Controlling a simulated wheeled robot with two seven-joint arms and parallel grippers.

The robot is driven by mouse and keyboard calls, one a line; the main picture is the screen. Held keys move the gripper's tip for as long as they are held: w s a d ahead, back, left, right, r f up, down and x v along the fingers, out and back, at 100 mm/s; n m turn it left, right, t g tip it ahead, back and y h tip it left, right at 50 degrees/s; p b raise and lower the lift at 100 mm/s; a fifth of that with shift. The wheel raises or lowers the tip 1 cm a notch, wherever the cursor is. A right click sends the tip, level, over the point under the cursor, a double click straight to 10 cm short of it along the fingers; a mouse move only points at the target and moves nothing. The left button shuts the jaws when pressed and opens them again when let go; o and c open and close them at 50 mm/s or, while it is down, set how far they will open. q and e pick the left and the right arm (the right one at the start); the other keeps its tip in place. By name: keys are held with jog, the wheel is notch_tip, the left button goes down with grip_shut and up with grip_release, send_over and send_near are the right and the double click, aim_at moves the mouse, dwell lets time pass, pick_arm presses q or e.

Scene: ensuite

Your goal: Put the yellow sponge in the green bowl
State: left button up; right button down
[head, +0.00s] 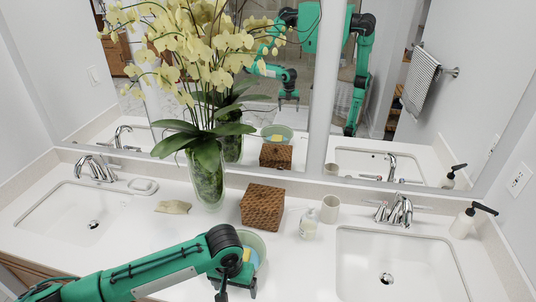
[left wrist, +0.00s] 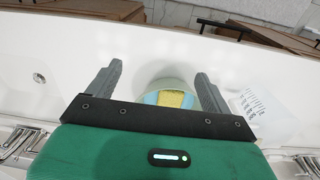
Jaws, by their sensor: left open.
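The green bowl (head: 258,240) stands on the white counter, left of the right-hand sink and partly hidden by my left arm in the head view. The yellow sponge (head: 247,255) shows inside the bowl's rim, with something light blue beside it. In the left wrist view the bowl (left wrist: 169,84) and sponge (left wrist: 175,98) appear between the fingers. My left gripper (head: 235,293) is open and empty, on the near side of the bowl. It also shows in the left wrist view (left wrist: 160,80). My right gripper is not seen directly.
A woven box (head: 262,207) stands behind the bowl. A soap bottle (head: 309,224) and a cup (head: 330,208) stand right of it, near the right sink (head: 395,265). A glass vase (head: 207,180) of yellow orchids and a beige item (head: 173,207) are to the left. A mirror covers the wall.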

pick_arm(q)
jog(key=s+d+r+m+t+h, duration=0.1)
jog(key=s+d+m+t+h, duration=0.1)
jog(key=s+d+h, duration=0.45)
jog(key=s+a+n+t+y, duration=0.1)
jog(key=s+a+y, duration=0.2)
jog(key=s+a, duration=0.5)
jog(key=s+a+n+y, duration=0.2)
jog(key=s+a+y, duration=0.25)
jog(key=a, duration=0.85)
notch_tip(320, 180, down, 35)
jog(key=b, duration=0.5)
jog(key=s+a+f+g+b, duration=0.1)
jog(key=s+f+b, duration=0.1)
jog(key=s+f, duration=0.8)
jog(key=s+a+f+g+b, duration=0.1)
jog(key=s+a+f+b, duration=0.1)
jog(key=s+f, duration=0.8)
notch_tip(320, 180, down, 6)
jog(key=shift+f+m+h+b, duration=0.3)
jog(key=shift+m+b, duration=0.1)
jog(key=shift+b, duration=0.1)
